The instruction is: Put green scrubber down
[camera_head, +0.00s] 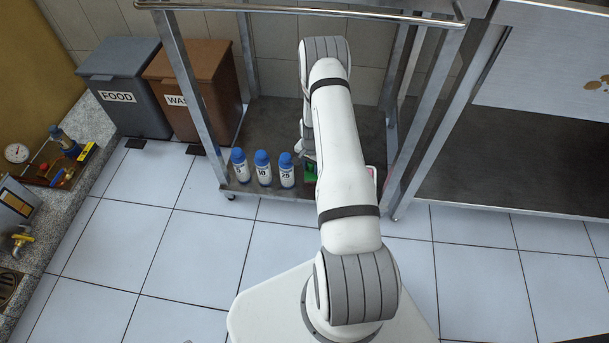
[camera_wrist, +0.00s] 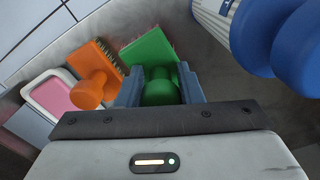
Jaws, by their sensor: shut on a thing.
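The green scrubber (camera_wrist: 150,50) has a block with bristles and a round knob, and shows in the middle of the wrist view. My gripper (camera_wrist: 160,92) is shut on its knob, with one blue-grey jaw on each side. The scrubber is close to the grey metal shelf; I cannot tell whether its bristles touch it. In the head view a small green part of the scrubber (camera_head: 311,172) shows beside my arm, at the front of the low shelf.
An orange scrubber (camera_wrist: 92,65) and a pink-and-white tray (camera_wrist: 52,95) are left of the green scrubber in the wrist view. Blue-capped bottles (camera_head: 263,168) stand along the shelf (camera_head: 265,120) front. The trolley's posts (camera_head: 192,85) flank my arm. Food and waste bins (camera_head: 122,85) stand left.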

